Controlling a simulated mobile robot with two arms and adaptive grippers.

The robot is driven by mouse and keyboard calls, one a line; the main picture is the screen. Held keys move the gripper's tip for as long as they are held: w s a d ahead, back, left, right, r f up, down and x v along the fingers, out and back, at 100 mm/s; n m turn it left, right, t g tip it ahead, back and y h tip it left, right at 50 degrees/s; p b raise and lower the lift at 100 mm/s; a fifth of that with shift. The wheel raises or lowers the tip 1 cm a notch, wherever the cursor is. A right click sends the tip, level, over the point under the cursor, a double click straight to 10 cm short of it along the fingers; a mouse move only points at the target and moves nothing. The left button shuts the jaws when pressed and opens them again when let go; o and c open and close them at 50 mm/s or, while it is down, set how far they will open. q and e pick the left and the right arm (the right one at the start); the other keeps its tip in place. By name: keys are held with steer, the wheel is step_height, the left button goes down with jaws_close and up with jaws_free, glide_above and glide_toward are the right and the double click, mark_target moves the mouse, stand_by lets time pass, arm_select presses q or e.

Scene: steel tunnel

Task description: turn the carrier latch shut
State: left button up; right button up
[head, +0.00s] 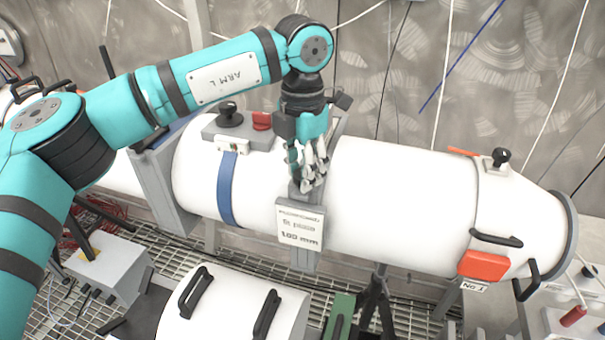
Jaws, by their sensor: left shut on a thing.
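My left gripper (307,178) points down at the grey clamp band (305,255) around the middle of a long white cylinder (400,190). Its fingers are closed together at the top of the band. They are shut on a small part there, which seems to be the carrier latch. The fingers hide most of this part, so I cannot tell how far it is turned. My right gripper is not in view.
A grey block with a black knob (229,115) and a red piece (262,120) stands left of the gripper on the cylinder. An orange block (483,265) and black handle (496,240) are at the right. A white cover (235,310) with black handles lies in front.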

arm_select(q)
steer(key=shift+m, duration=1.2)
steer(key=shift+r+b, duration=0.1)
steer(key=shift+b, duration=0.2)
steer(key=o, duration=1.1)
steer(key=shift+o, duration=0.2)
step_height(320, 180, up, 12)
